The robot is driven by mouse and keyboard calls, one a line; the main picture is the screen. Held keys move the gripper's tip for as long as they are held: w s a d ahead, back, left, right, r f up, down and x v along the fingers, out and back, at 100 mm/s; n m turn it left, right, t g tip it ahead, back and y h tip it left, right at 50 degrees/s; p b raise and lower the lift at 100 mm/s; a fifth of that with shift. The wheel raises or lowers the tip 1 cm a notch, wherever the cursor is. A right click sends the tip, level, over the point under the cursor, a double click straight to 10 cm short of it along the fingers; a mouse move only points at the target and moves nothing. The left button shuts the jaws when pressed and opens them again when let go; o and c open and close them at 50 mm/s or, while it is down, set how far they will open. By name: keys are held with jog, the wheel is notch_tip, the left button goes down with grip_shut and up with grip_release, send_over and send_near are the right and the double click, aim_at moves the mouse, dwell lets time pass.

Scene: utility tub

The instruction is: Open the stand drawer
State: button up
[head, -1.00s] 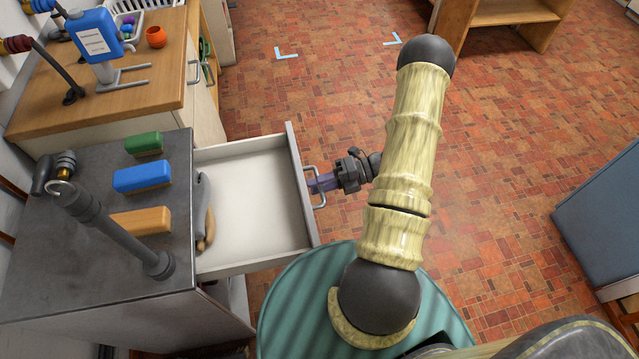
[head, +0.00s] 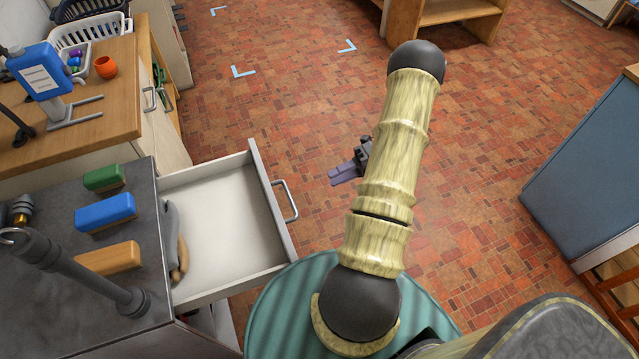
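The stand drawer (head: 240,222) is pulled well out of the grey-topped stand (head: 60,270). Its white inside is visible, with a grey and tan object (head: 174,240) at its back end by the stand. The metal bar handle (head: 288,200) on the drawer front is free. My gripper (head: 342,174) is to the right of the handle, apart from it, with purple fingers pointing left. It holds nothing that I can see. My arm hides part of the gripper, and the finger gap is too small to judge clearly.
Green (head: 104,178), blue (head: 105,212) and orange (head: 108,258) blocks lie on the stand beside a grey pipe. A wooden counter (head: 100,125) with a blue bottle (head: 45,72) stands beyond. A blue-grey cabinet (head: 590,170) is at right. The tiled floor between is clear.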

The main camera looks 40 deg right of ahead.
jog(key=v, duration=0.3)
jog(key=shift+d, duration=0.15)
dwell(0.4)
jog(key=a+r+m+g+h, duration=0.1)
jog(key=a+r+m+h, duration=0.65)
jog(key=a+m, duration=0.7)
jog(key=a+r+m+h, duration=0.7)
jog(key=a+m+h, duration=0.15)
jog(key=m, duration=1.05)
jog(key=w+d+p+v, duration=0.1)
jog(key=w+p+v, duration=0.2)
jog(key=p+v, duration=0.9)
jog(key=shift+s+a+r+y+p, duration=0.3)
jog(key=shift+s+r+y+p, duration=0.1)
jog(key=shift+s+r+p, duration=0.25)
